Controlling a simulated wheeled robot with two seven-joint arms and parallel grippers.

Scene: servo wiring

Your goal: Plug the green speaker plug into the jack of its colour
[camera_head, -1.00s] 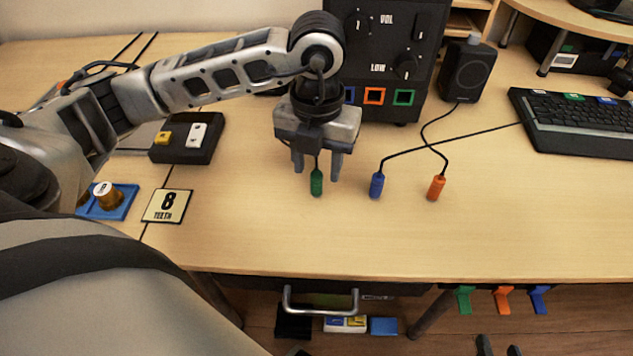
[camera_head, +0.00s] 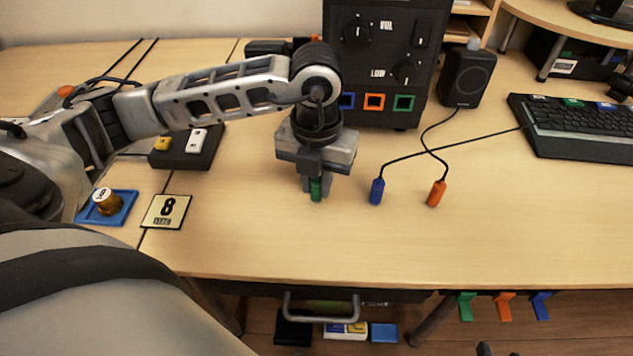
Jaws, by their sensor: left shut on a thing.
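The green speaker plug (camera_head: 316,190) stands on the desk between the fingers of my left gripper (camera_head: 315,189), which is shut on it. The fingers and palm hide part of the plug. The green jack (camera_head: 403,104) is the rightmost of three coloured square sockets low on the front of the black amplifier box (camera_head: 385,60), behind and right of the gripper. Its orange (camera_head: 374,102) and blue (camera_head: 347,101) neighbours are to its left. A small dark tip at the bottom edge (camera_head: 484,348) may be my right gripper; its jaws cannot be made out.
A small speaker (camera_head: 466,76) and a keyboard (camera_head: 575,125) are farther right. The front right of the desk is clear.

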